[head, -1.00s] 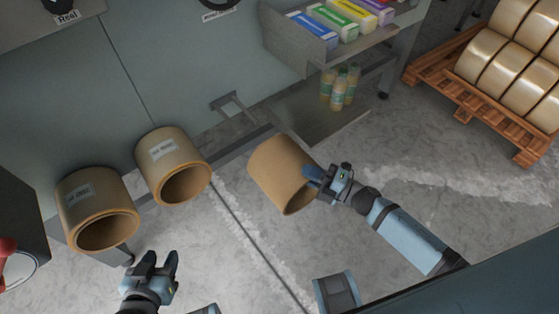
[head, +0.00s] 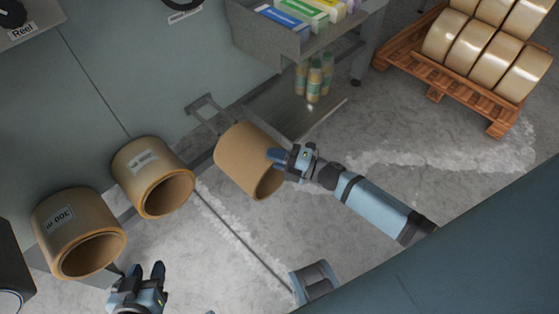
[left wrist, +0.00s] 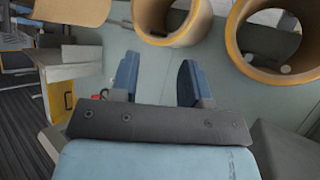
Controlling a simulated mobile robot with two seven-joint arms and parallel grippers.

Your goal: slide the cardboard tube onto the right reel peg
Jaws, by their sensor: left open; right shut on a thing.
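A plain brown cardboard tube (head: 240,158) hangs tilted in the middle of the head view. My right gripper (head: 279,160) is shut on the right side of its wall. The tube's open end faces down and right. My left gripper (head: 146,269) is open and empty, low at the left, apart from the tube. Its two fingers also show spread in the left wrist view (left wrist: 158,65). A black round part (head: 12,12) above a "Reel" label is cut off at the top left. Another dark round part (head: 182,4) is cut off at the top edge; I cannot tell which is the right peg.
Two labelled brown rolls, one nearer (head: 78,222) and one farther (head: 152,168), sit against the grey-green machine panel (head: 120,60). A shelf (head: 272,42) with coloured boxes stands above several bottles (head: 315,78). A wooden pallet (head: 440,80) holds tan rolls.

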